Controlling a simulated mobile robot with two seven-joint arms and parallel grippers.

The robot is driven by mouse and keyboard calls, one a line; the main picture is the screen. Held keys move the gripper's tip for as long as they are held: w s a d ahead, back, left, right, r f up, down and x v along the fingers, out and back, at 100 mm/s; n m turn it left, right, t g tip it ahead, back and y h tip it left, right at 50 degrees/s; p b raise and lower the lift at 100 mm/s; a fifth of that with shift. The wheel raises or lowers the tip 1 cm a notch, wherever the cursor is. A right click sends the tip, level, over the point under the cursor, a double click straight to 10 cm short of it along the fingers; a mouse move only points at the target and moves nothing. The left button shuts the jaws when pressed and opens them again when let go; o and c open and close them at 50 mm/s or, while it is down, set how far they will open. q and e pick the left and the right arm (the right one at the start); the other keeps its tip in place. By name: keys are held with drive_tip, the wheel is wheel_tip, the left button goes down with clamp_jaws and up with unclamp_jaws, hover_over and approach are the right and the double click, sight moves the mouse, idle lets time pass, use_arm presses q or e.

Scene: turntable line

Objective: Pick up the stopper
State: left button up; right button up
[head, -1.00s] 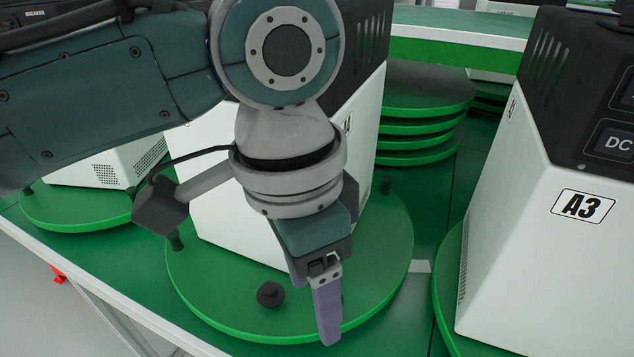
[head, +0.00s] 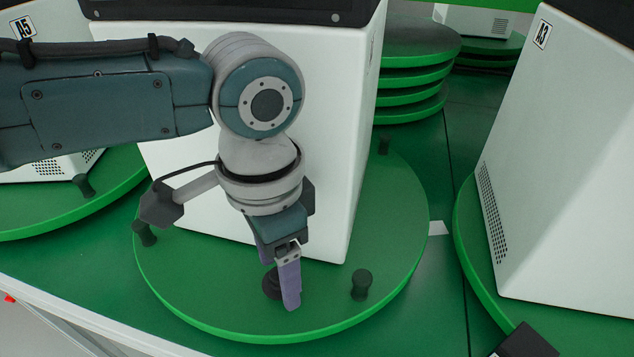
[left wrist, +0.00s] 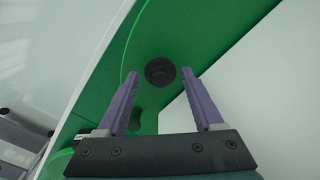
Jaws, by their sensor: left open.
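The stopper (head: 270,284) is a small black round piece on the green turntable (head: 215,318), in front of the white machine. In the head view it is partly hidden behind a purple finger of my left gripper (head: 280,285). In the left wrist view the stopper (left wrist: 160,71) shows as a dark disc just beyond the gap between the fingertips of the open left gripper (left wrist: 160,76). The fingers are not closed on it; I cannot tell the exact height between them. My right gripper's fingers do not show.
A white machine (head: 325,190) stands on the turntable just behind my left gripper. Black pegs stand near the turntable's rim, one at right (head: 361,284) and one at left (head: 144,234). Another white machine (head: 570,190) is at right. Green discs (head: 415,80) are stacked behind.

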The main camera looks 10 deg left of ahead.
use_arm(q)
drive_tip(key=shift+f, duration=0.65)
drive_tip(key=shift+c, duration=0.7)
clamp_jaws()
drive_tip(key=shift+r, duration=0.15)
